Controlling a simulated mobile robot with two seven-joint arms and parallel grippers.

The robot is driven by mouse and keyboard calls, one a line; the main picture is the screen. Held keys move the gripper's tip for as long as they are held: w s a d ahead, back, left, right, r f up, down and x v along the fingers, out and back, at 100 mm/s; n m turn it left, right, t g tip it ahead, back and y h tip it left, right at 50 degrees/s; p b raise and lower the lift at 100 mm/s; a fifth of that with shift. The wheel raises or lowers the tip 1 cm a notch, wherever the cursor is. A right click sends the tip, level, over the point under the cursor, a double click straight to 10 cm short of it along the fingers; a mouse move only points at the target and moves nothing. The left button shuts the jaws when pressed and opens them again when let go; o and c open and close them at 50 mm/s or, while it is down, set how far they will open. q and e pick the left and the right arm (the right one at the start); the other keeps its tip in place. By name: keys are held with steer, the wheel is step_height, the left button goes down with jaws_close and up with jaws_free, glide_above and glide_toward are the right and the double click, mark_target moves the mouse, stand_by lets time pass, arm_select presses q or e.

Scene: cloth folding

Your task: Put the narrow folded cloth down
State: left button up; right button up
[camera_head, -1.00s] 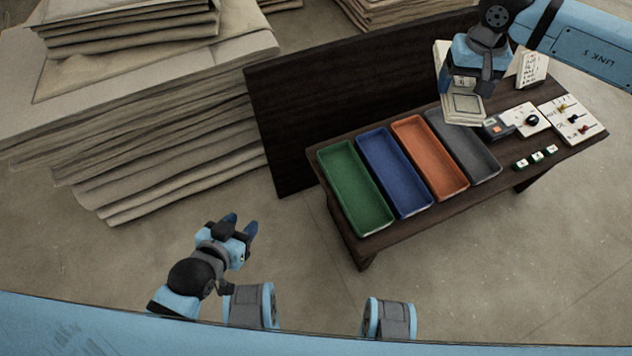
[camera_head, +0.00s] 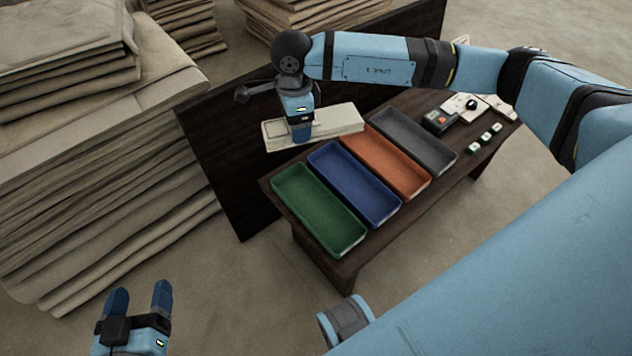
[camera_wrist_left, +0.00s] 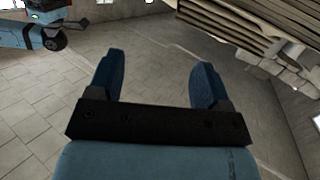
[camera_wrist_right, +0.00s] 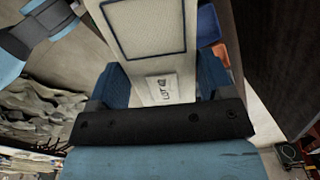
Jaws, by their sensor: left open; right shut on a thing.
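The narrow folded cloth (camera_head: 343,119) is cream. In the head view it is a long flat strip above the bench's back edge, behind the trays' far ends. My right gripper (camera_head: 301,136) is shut on it, toward its left part. In the right wrist view the cloth (camera_wrist_right: 146,58) runs between my right fingers (camera_wrist_right: 162,84), with a dark border line and a small printed label. Whether it touches the bench is hard to tell. My left gripper (camera_head: 138,292) is open and empty over the floor at lower left; its spread fingers show in the left wrist view (camera_wrist_left: 158,80).
The dark bench (camera_head: 392,232) holds a green tray (camera_head: 318,210), blue tray (camera_head: 354,184), orange tray (camera_head: 386,162) and grey tray (camera_head: 413,140). Small items and cards lie at its right end. A dark upright panel (camera_head: 225,165) stands behind it. Large cloth stacks (camera_head: 110,170) fill the left.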

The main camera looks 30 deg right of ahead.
step_height(320, 180, down, 6)
steer(key=s+d+m+b, duration=0.1)
steer(key=s+m+b, duration=0.15)
steer(key=m, duration=0.75)
arm_select(q)
step_height(320, 180, up, 5)
steer(key=d+t+h+b, duration=0.2)
steer(key=t+h+b, duration=0.1)
steer(key=b, duration=0.1)
arm_select(e)
steer(key=m, duration=0.4)
glide_above(309, 202)
step_height(309, 202, down, 9)
step_height(309, 202, down, 7)
steer(key=shift+f+b, duration=0.1)
steer(key=shift+b, duration=1)
arm_select(q)
step_height(309, 202, down, 6)
steer(key=g+b, duration=0.1)
steer(key=g, duration=0.1)
steer(key=shift+d+f+m+g+b, duration=0.15)
steer(key=shift+d+m+g+b, duration=0.15)
steer(key=shift+d+m+g, duration=0.15)
arm_select(e)
steer(key=shift+f, duration=2.5)
